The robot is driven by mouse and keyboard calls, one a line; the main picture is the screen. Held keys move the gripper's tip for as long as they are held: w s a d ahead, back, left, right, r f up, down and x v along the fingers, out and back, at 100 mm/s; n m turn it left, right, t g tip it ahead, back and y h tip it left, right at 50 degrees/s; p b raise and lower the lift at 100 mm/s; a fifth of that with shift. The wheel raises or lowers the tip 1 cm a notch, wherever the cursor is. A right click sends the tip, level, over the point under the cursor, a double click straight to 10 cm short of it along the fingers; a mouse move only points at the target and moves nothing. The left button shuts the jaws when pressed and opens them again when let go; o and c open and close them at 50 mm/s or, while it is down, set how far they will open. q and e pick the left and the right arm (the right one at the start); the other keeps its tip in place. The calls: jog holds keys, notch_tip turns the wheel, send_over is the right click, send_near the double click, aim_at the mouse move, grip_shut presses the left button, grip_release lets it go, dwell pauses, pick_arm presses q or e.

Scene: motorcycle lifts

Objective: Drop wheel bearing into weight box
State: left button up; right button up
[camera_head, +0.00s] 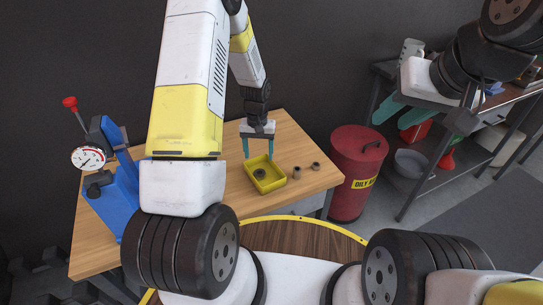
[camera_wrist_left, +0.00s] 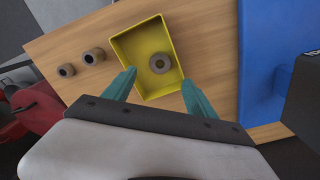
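The yellow weight box (camera_head: 278,185) is an open tray on the wooden table, and it also shows in the left wrist view (camera_wrist_left: 119,48). A grey ring, seemingly the wheel bearing (camera_wrist_left: 160,63), lies inside on its floor; it appears small and dark in the head view (camera_head: 260,174). My left gripper (camera_head: 258,155) is above the box at its back side, with its teal fingers (camera_wrist_left: 160,80) spread and nothing between them. My right gripper (camera_head: 400,112) is far off at the right, its teal fingers apart and empty.
Two small cylindrical parts (camera_head: 296,172) (camera_head: 315,166) stand on the table right of the box. A blue press (camera_head: 122,190) with a dial gauge (camera_head: 88,158) stands at the table's left. A red oily-waste bin (camera_head: 357,170) and a shelved bench (camera_head: 480,130) are to the right.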

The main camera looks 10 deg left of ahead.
pick_arm(q)
notch_tip(320, 180, up, 8)
dwell(0.5)
jog(key=shift+f, duration=0.1)
jog(key=s+r+t, duration=0.1)
jog(key=s+r, duration=0.2)
jog(key=r, duration=0.3)
jog(key=s+r+t+h, duration=0.1)
jog(key=s+r, duration=0.2)
jog(key=r, duration=0.3)
jog(key=s+r+t, duration=0.1)
jog(key=s+r, duration=0.2)
jog(key=r, duration=0.3)
jog(key=s+d+r+t, duration=0.1)
jog(key=s+r, duration=0.3)
jog(key=s, duration=0.3)
jog(key=s+d+r+m+t+h, duration=0.1)
jog(key=s+r, duration=0.3)
jog(key=s, duration=0.4)
jog(key=shift+s+r+t, duration=0.15)
jog(key=shift+r+t, duration=0.15)
jog(key=shift+t, duration=0.3)
